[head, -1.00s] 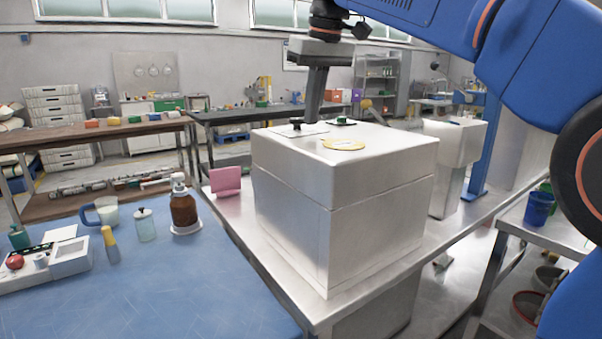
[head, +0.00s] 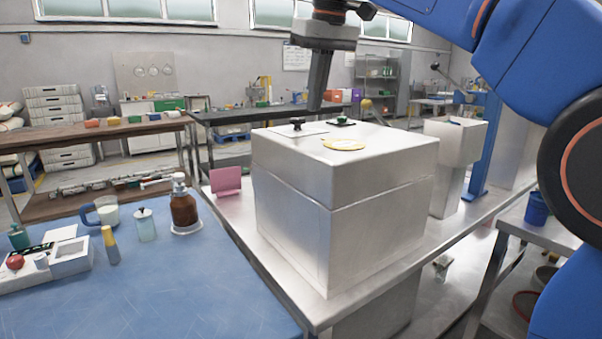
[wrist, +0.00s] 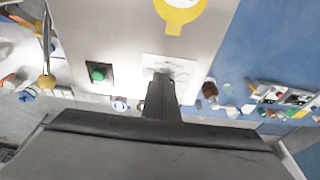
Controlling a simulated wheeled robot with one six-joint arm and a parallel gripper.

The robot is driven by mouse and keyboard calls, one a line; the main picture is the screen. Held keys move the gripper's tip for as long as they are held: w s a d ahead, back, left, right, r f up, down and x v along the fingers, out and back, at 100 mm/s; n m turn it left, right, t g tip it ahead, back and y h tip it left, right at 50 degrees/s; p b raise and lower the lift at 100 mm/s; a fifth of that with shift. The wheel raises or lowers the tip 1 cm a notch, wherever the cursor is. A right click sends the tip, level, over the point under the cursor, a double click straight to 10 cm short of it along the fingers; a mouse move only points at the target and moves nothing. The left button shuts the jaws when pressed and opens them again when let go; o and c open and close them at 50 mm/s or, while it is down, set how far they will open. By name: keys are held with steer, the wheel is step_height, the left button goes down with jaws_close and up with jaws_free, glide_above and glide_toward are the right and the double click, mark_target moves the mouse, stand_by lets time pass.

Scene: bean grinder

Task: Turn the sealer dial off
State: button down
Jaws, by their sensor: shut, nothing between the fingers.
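A black dial (head: 297,124) stands on a white plate (head: 311,132) on top of the large pale metal box (head: 340,210). A green button (head: 343,121) on a dark base sits to its right. My gripper (head: 314,107) is shut and empty, its tips above the box top, a little right of and above the dial and apart from it. In the wrist view, the shut fingers (wrist: 162,80) overlap the white plate (wrist: 185,68) and hide the dial; the green button (wrist: 98,73) is at left. The dial's pointer setting is too small to read.
A yellow round label (head: 344,144) lies on the box top. The blue table (head: 190,285) at left holds a brown bottle (head: 184,210), a jar and a mug. A pink card (head: 225,181) stands beside the box.

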steer(key=shift+r, duration=1.5)
steer(key=shift+s+a+f, duration=0.2)
steer(key=shift+a+f, duration=0.25)
steer(key=shift+f, duration=0.55)
steer(key=shift+s+a+f, duration=0.2)
steer(key=shift+a+f, duration=0.3)
steer(key=shift+f, duration=0.5)
steer(key=shift+s+a+f, duration=0.2)
steer(key=shift+a+f, duration=0.25)
steer(key=shift+f, duration=0.55)
steer(key=shift+w+d, duration=0.85)
steer(key=shift+d, duration=0.25)
steer(key=shift+s+d, duration=0.1)
steer(key=shift+d, duration=0.05)
steer(key=shift+s+d, duration=0.15)
steer(key=shift+d, duration=0.05)
steer(key=shift+r, duration=3)
